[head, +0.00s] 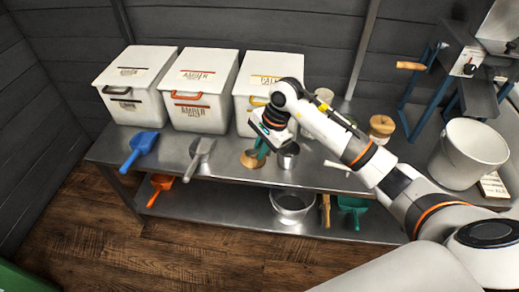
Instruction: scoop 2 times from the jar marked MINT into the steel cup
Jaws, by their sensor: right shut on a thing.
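My right gripper (267,139) reaches down over the steel table, shut on a small teal thing (262,149), perhaps a scoop's handle. A brass-coloured round piece (252,160) shows just below it; I cannot tell if they are one tool. The steel cup (288,156) stands upright on the table, just right of the gripper. A jar with a wooden lid (381,124) stands farther right, partly behind my right arm. No MINT label can be read, and my arm hides part of the table. My left gripper is not in view.
Three white bins (137,82) line the back of the table (225,172). A blue scoop (139,149) and a grey scoop (199,156) lie in front. A white bucket (467,153) and a blue-framed machine (437,90) stand right. The lower shelf holds a bowl (292,204) and scoops.

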